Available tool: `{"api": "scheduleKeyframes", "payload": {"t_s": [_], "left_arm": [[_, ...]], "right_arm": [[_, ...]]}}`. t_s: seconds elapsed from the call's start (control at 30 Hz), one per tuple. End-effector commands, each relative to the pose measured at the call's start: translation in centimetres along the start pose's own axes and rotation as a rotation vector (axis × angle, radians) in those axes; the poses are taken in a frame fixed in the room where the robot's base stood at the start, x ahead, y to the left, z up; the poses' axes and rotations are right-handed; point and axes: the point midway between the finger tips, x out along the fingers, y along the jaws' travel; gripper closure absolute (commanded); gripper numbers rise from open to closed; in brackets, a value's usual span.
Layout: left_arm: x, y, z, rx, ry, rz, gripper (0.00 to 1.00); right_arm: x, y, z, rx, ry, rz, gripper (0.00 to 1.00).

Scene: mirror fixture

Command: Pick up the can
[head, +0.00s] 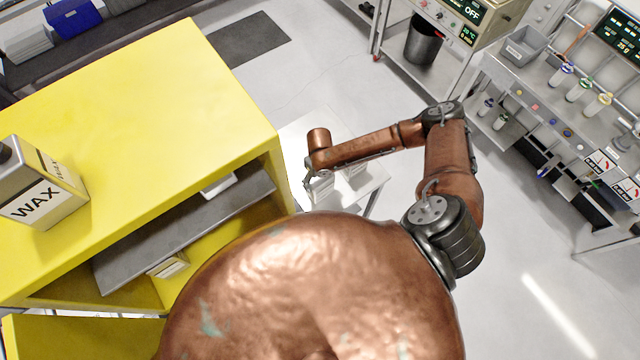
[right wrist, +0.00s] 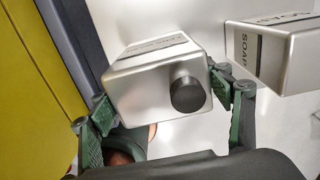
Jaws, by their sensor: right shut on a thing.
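A silver rectangular can (right wrist: 150,80) with a black round cap and a dark-edged label is between the green-padded fingers of my right gripper (right wrist: 162,103) in the right wrist view. The fingers are shut on its sides. Its label is too foreshortened to read. In the head view my right gripper (head: 310,180) is low beside the yellow cabinet, with the can (head: 322,188) small at its tip. I cannot tell whether the can still touches the surface below. A second silver can marked SOAP (right wrist: 277,50) stands apart to the right. My left gripper is out of view.
A WAX can (head: 42,190) stands on the yellow cabinet (head: 150,100), whose open side has a grey shelf (head: 190,225). A small white table (head: 300,130) is under my right gripper. A rack of bottles (head: 540,95) stands at the right. Open floor lies between.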

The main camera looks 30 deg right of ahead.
Motion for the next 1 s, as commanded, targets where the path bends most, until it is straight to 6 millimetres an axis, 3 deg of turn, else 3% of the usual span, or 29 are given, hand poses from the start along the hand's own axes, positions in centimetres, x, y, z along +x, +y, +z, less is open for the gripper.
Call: {"api": "scheduleKeyframes", "payload": {"t_s": [0.3,0.67,0.9,1.0], "left_arm": [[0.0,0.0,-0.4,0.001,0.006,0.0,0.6],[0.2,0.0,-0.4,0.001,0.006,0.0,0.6],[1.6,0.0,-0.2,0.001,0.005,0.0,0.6],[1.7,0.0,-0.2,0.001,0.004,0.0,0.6]], "right_arm": [[-0.1,0.0,0.2,0.0,-0.004,0.001,0.82],[-0.5,0.0,0.2,-0.001,-0.005,0.001,0.82],[-3.2,-0.1,0.4,-0.001,-0.008,0.0,0.82],[-5.0,0.5,-1.4,-0.003,-0.004,0.002,0.82]]}}
